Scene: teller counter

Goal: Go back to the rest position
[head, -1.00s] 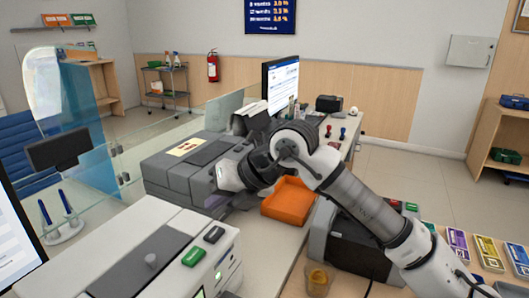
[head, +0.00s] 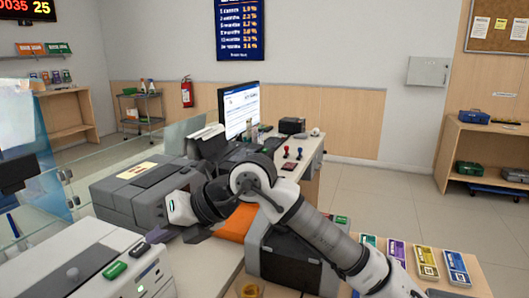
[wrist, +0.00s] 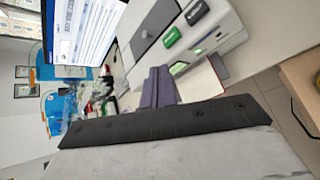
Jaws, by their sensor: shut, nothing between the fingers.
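My gripper (head: 155,235) is at the end of my bent arm in the head view, over the counter between the grey machine and the white machine. In the wrist view its dark purple fingers (wrist: 158,76) are together, with nothing between them. They point toward the white machine (wrist: 190,35), which carries a green block (wrist: 173,37) and a black block (wrist: 196,12). In the head view my forearm partly hides the grey machine (head: 125,190) and the orange tray (head: 238,222).
A black device (head: 285,262) stands on the counter below my arm. A monitor (head: 240,108) and stamps stand farther back. A glass screen runs along the left. Coloured packs (head: 427,262) lie at the right. The floor beyond is clear.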

